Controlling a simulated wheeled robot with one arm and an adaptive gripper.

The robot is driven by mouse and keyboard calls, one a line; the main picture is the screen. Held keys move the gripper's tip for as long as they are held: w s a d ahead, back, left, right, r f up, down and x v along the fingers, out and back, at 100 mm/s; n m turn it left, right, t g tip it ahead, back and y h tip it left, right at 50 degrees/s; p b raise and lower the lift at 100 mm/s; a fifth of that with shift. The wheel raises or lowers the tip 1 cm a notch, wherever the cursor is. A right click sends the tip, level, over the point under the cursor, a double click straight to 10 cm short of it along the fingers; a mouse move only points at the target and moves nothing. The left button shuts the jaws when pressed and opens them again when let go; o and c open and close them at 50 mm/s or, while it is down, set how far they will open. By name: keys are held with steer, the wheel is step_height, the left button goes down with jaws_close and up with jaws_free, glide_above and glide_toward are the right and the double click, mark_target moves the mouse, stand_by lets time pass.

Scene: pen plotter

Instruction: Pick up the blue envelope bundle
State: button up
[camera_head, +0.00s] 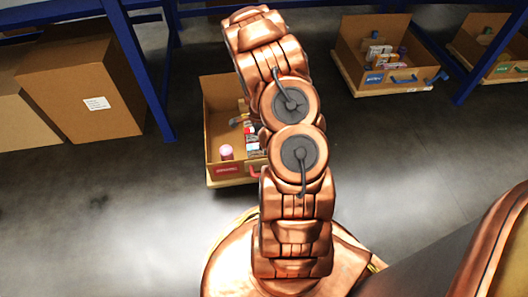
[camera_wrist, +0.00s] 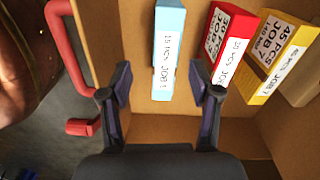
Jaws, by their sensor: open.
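The blue envelope bundle (camera_wrist: 168,50) is a light blue block with a white label reading "JOB 1". It stands in an open cardboard box (camera_wrist: 120,30) in the wrist view. My gripper (camera_wrist: 164,82) is open, with its two dark fingers on either side of the bundle's near end. The left finger is clearly apart from it, and the right finger is close to its right side. I cannot tell how deep the fingers reach. In the head view my arm hides much of the box (camera_head: 215,100), and neither my gripper nor the blue bundle shows.
A red bundle (camera_wrist: 228,45) stands close right of the blue one, with a yellow bundle (camera_wrist: 280,55) beyond. A red handle (camera_wrist: 65,45) is on the box's left side. Blue rack posts (camera_head: 140,70) stand nearby. Other boxes (camera_head: 385,55) sit at the back right.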

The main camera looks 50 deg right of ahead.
steer(key=f, duration=0.1)
steer(key=d+f, duration=0.1)
steer(key=f+m, duration=0.1)
steer(key=shift+s+d, duration=0.15)
steer(key=shift+d, duration=0.1)
steer(key=shift+s+d+f+b, duration=0.1)
steer(key=shift+f+b, duration=0.95)
steer(key=shift+f, duration=0.9)
steer(key=shift+d+f+b, duration=0.1)
steer(key=shift+f+b, duration=0.9)
steer(key=shift+f, duration=0.9)
jaws_close()
